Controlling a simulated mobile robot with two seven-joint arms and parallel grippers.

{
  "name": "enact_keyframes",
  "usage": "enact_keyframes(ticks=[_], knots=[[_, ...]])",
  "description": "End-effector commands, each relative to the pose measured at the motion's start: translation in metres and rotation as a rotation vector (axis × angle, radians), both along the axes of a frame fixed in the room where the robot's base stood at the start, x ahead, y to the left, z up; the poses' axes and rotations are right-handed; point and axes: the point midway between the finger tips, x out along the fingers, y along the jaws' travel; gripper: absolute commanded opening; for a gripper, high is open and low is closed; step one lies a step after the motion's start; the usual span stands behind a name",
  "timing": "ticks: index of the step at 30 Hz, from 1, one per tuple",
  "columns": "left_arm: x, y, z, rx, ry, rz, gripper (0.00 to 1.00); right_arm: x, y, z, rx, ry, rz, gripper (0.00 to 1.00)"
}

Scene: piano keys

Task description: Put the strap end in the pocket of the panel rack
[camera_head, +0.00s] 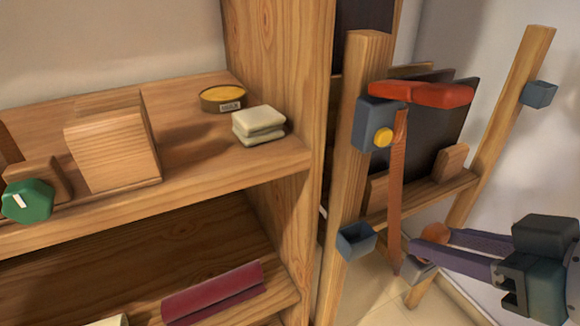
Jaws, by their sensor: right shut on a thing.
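A brown-orange strap (396,190) hangs from a blue block with a yellow button (376,120) on the left post of the wooden panel rack (365,80). The strap's lower end is beside the tips of my right gripper (418,254), which reaches in from the right with purple fingers, shut on the strap near that end. The exact grip is hard to see. A blue-grey pocket (356,240) is on the left post, left of the strap end and a little higher. Another blue-grey pocket (538,93) is on the right post. My left gripper is out of view.
A red padded bar (420,94) crosses the rack top before dark panels (440,125). Left, a wooden shelf (205,160) holds a wooden block (112,145), a yellow tin (222,98), folded cloths (258,125) and a green knob (27,201). A maroon bundle (212,293) lies below.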

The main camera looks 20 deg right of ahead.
Motion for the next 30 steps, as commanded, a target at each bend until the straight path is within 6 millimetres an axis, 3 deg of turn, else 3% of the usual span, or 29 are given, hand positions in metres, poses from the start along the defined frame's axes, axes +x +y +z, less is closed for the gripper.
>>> enact_keyframes(ticks=[3, 15, 18, 26, 30], knots=[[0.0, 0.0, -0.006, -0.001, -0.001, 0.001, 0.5, 0.031, 0.002, 0.0, -0.002, -0.007, 0.001, 0.0], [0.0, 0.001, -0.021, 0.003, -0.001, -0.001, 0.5, 0.115, 0.009, -0.001, 0.0, -0.002, -0.001, 0.0], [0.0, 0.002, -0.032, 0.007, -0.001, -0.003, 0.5, 0.113, 0.009, -0.024, 0.002, 0.006, -0.002, 0.0], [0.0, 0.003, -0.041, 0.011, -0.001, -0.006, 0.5, 0.113, 0.009, -0.044, 0.001, 0.004, -0.001, 0.0], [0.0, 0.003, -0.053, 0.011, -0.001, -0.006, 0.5, 0.113, 0.009, -0.066, 0.001, 0.003, -0.001, 0.0]])
